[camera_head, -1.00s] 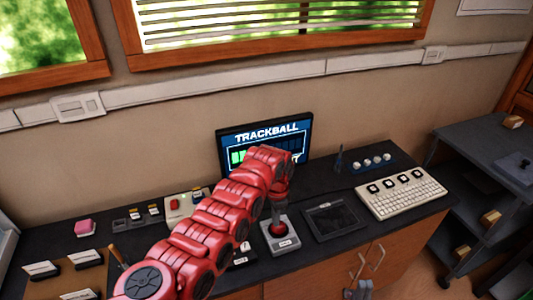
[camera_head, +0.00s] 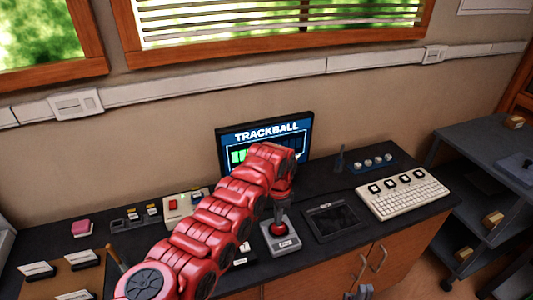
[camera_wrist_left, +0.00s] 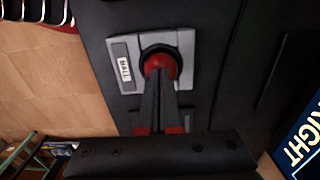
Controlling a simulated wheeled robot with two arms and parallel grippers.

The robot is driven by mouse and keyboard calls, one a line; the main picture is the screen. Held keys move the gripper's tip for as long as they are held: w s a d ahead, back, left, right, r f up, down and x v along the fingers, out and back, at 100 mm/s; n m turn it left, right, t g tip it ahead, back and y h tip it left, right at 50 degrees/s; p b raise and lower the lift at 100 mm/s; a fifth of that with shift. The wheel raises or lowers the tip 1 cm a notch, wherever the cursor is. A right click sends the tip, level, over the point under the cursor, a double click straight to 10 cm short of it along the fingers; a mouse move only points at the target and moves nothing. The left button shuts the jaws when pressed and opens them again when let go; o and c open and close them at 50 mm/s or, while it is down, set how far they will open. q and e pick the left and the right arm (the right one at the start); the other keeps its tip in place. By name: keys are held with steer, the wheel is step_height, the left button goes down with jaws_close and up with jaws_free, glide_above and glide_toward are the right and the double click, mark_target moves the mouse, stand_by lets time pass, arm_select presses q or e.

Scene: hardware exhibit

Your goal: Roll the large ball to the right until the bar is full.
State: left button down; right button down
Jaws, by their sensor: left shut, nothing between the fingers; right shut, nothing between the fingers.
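The large red ball (camera_head: 279,229) sits in a grey housing labelled BALL on the dark counter. In the left wrist view the ball (camera_wrist_left: 160,62) shows at the tips of my left gripper (camera_wrist_left: 160,76). My left gripper (camera_head: 281,212) is shut and empty, pointing down at the ball; I cannot tell if it touches. The TRACKBALL screen (camera_head: 265,132) stands behind, its bar showing green at the left end. My arm hides part of the bar. The screen's word RIGHT shows in the left wrist view (camera_wrist_left: 302,147). My right gripper (camera_head: 360,292) is shut, partly visible at the bottom edge.
A dark tablet (camera_head: 331,220) lies right of the ball housing, and a pale keyboard (camera_head: 402,194) lies farther right. A box with a red switch (camera_head: 174,204) and a pink block (camera_head: 82,228) are to the left. A grey shelf cart (camera_head: 490,160) stands at the right.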

arm_select(q)
steer(key=shift+w+d+f+b, duration=0.1)
steer(key=shift+d+b, duration=0.1)
steer(key=shift+b, duration=0.35)
steer(key=shift+w+d+b, duration=0.1)
steer(key=shift+d+b, duration=0.15)
steer(key=shift+b, duration=0.65)
steer(key=shift+d+b, duration=0.1)
steer(key=shift+b, duration=0.3)
steer(key=shift+w+d+b, duration=0.15)
steer(key=shift+d+b, duration=0.05)
steer(key=shift+b, duration=0.3)
steer(key=shift+r, duration=0.25)
